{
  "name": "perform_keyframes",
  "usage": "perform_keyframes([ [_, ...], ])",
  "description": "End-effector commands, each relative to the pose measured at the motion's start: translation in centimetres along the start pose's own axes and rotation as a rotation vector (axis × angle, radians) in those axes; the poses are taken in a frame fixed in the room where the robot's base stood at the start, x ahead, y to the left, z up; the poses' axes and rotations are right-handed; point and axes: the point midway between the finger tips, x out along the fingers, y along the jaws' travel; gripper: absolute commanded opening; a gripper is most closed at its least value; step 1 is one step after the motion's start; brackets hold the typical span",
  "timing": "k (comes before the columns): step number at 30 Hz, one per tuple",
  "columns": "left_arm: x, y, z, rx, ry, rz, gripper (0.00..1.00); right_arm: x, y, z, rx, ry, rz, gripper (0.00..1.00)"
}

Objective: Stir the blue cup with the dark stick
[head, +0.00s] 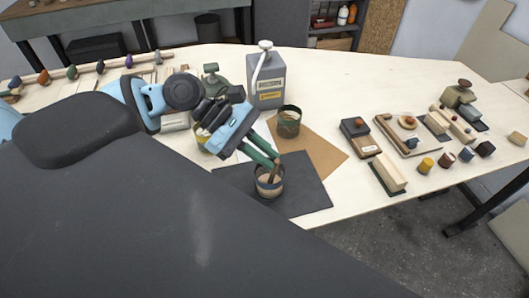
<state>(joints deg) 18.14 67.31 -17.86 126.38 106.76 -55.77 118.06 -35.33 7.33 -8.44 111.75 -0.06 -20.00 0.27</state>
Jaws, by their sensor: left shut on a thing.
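A small dark cup (262,191) with a pale inside stands on the dark mat, and I take it as the blue cup; its blue is hard to make out. My left gripper (272,163) is above it, its green fingers pointing down to the right. The fingers are shut on the dark stick (275,173), which slants down into the cup. The stick's lower end is hidden inside the cup. My right gripper is not in view.
A dark green cup (289,125) stands behind on brown paper (315,151), near a grey can (267,88). A yellowish cup (203,146) is partly hidden behind my left gripper. Blocks and small pots (426,165) stand on the right. Bare plywood lies at the table's front right.

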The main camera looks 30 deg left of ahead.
Motion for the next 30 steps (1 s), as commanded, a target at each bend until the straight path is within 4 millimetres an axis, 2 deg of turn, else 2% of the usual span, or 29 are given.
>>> perform_keyframes([
  [30,-2.5,0.1,6.1,0.003,-0.001,0.001,0.0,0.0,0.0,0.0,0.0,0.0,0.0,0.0],
])
